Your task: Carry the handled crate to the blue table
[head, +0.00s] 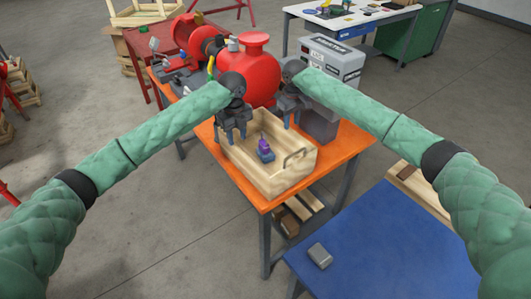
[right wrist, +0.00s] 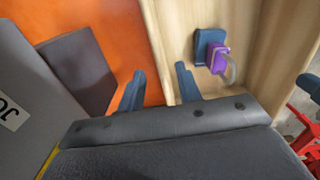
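The handled crate (head: 265,186), an open box of pale wood, stands on the orange table (head: 340,150). A grey metal handle (head: 296,158) shows on its near right wall. A purple and dark blue item (head: 264,150) lies inside; it also shows in the right wrist view (right wrist: 213,52). My left gripper (head: 235,138) is at the crate's far left side, its fingers apart. My right gripper (head: 288,122) is at the far right side. In the right wrist view my right gripper (right wrist: 160,88) is open, one finger on each side of a crate wall (right wrist: 158,50). The blue table (head: 385,245) stands at the lower right.
A red pump (head: 255,75) and a grey labelled box (head: 333,62) stand behind the crate. A dark grey block (head: 320,124) is beside it.

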